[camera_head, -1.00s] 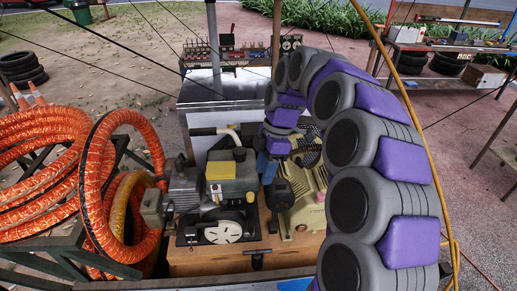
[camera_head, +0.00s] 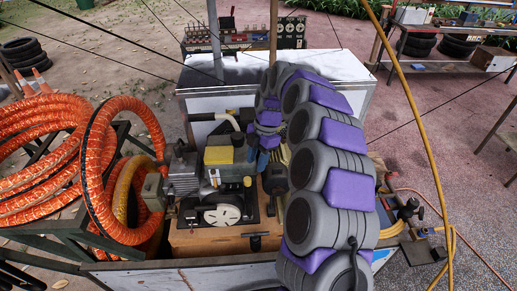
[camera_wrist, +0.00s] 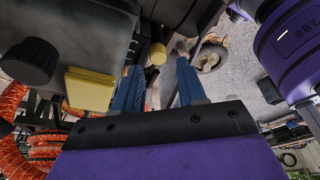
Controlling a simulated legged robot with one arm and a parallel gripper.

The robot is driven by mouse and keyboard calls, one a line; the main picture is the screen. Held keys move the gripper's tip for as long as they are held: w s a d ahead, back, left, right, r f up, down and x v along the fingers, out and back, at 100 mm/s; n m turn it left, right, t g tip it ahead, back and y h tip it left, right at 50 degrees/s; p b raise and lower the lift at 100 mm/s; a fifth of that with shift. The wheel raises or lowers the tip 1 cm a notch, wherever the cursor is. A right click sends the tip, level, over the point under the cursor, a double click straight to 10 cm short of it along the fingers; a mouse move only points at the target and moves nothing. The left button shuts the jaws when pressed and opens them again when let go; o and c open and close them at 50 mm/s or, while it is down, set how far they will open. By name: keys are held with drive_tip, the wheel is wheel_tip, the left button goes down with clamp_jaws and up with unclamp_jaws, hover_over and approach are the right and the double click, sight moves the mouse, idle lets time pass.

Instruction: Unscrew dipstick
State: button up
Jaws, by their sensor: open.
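A small yellow cap (camera_wrist: 157,53), which looks like the dipstick's head, shows in the wrist view beyond and between my fingertips, beside the dark engine body. What looks like the same yellow knob (camera_head: 248,181) is on the engine's front in the head view. My gripper (camera_wrist: 158,75) has two blue fingers, spread apart with nothing between them. In the head view my gripper (camera_head: 257,150) is at the engine's right side, partly hidden by my arm. I cannot tell how far the fingertips are from the cap.
The engine carries a yellow block (camera_head: 219,155) and a black knob (camera_wrist: 28,60), close on the gripper's left in the wrist view. Orange hose coils (camera_head: 100,170) fill the left. A white-topped cabinet (camera_head: 200,75) stands behind. My arm hides much of the cart's right side.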

sight(245, 178)
drive_tip(key=a+f, duration=0.1)
drive_tip(key=f, duration=0.1)
drive_tip(key=a+f, duration=0.1)
drive_tip(key=f, duration=0.1)
drive_tip(key=s+a+f, duration=0.1)
drive_tip(key=a+f, duration=0.1)
drive_tip(key=shift+f+b, duration=0.25)
drive_tip(key=shift+b, duration=0.15)
drive_tip(key=f, duration=0.3)
drive_tip(key=shift+s+d, duration=0.25)
drive_tip(key=shift+d+f, duration=0.2)
drive_tip(key=shift+d, duration=0.1)
drive_tip(key=shift+s+a+f, duration=0.1)
drive_tip(key=shift+a, duration=0.65)
drive_tip(key=shift+c, duration=1.4)
drive_tip(key=shift+d, duration=0.35)
drive_tip(key=c, duration=0.4)
drive_tip(key=shift+c, duration=0.3)
drive_tip(key=shift+b, duration=0.35)
